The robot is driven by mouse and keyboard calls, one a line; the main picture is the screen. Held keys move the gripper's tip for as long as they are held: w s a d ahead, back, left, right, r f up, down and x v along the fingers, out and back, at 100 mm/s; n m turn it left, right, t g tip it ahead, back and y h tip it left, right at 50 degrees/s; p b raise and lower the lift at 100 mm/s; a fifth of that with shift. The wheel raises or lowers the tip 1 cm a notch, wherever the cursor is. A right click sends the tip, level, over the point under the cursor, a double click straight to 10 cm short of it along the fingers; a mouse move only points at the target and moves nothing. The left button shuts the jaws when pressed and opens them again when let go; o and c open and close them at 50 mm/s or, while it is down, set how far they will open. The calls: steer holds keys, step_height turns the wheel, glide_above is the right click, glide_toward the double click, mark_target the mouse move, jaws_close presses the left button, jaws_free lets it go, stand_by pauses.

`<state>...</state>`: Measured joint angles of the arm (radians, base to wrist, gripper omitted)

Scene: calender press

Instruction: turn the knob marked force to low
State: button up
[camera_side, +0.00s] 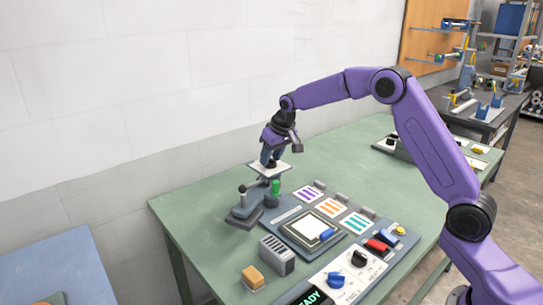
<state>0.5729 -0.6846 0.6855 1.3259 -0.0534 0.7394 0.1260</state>
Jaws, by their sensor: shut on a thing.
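My gripper (268,162) points down over the small press (246,207) at the back left of the green table. Its fingers are shut on a small dark knob-like piece at the middle of a white plate (283,167) on top of the press; the fingers hide most of it. A blue knob (335,279) and a black knob (359,258) sit on a pale panel at the front, well apart from my gripper.
A green upright piece (275,187) stands just under the white plate. A framed pad (308,228), coloured cards (331,207), a grey slotted block (276,254) and an orange block (253,277) lie in front.

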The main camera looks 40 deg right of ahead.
steer(key=n+y, duration=0.1)
steer(key=n, duration=0.1)
steer(key=n+y, duration=0.1)
steer(key=n, duration=0.2)
steer(key=shift+d+g, duration=0.15)
steer(key=shift+g, duration=0.15)
steer(key=n+g+y, duration=0.1)
steer(key=n, duration=0.3)
steer(key=shift+w+d+n, duration=0.1)
steer(key=shift+n, duration=0.2)
stand_by(0.3)
steer(key=o, duration=1)
steer(key=shift+r+y, duration=0.1)
steer(key=shift+y, duration=0.2)
steer(key=v, duration=1.7)
steer(key=shift+r, duration=0.15)
